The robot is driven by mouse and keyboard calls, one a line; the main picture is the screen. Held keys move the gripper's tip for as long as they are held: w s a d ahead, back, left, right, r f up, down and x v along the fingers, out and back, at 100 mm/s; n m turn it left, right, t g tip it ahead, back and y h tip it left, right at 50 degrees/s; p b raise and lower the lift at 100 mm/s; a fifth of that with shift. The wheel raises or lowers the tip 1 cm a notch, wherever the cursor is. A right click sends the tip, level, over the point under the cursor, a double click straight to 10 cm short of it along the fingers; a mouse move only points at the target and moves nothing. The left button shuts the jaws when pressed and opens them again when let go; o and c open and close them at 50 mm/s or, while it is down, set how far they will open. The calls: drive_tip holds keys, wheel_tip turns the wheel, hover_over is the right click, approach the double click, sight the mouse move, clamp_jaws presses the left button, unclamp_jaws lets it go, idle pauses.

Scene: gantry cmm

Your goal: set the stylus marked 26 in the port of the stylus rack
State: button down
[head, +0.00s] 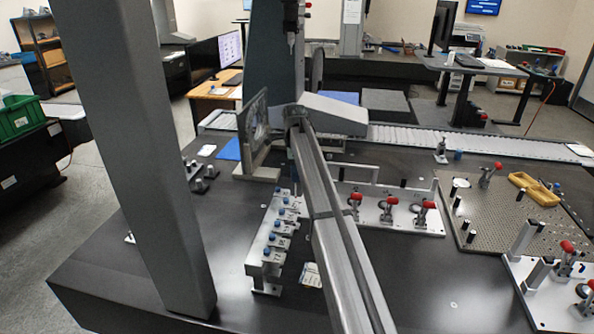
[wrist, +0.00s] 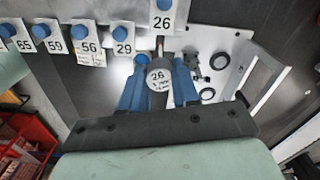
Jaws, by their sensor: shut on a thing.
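The stylus marked 26 (wrist: 159,78) shows its round, labelled white end in the wrist view. My gripper (wrist: 159,92) has blue fingers on both sides of it and is shut on it. A thin stem runs from the stylus up the picture toward the rack plate labelled 26 (wrist: 162,22). I cannot tell whether the stem touches the rack. The stylus rack (head: 263,262) stands on the dark table in the head view, with several blue round parts along it. My gripper is not clearly visible in the head view.
A white plate with red-knobbed clamps (head: 408,219) stands right of the rack. A perforated plate (head: 487,225) with a yellow tray (head: 534,188) lies further right. A grey column (head: 150,150) stands at left.

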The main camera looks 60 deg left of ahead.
drive_tip(key=shift+f, duration=4.75)
drive_tip(key=shift+f, duration=0.3)
drive_tip(key=c, duration=0.8)
unclamp_jaws()
drive_tip(key=shift+o, duration=0.2)
drive_tip(key=shift+r, duration=0.1)
wheel_tip(320, 180, up, 14)
drive_tip(key=shift+f, duration=0.15)
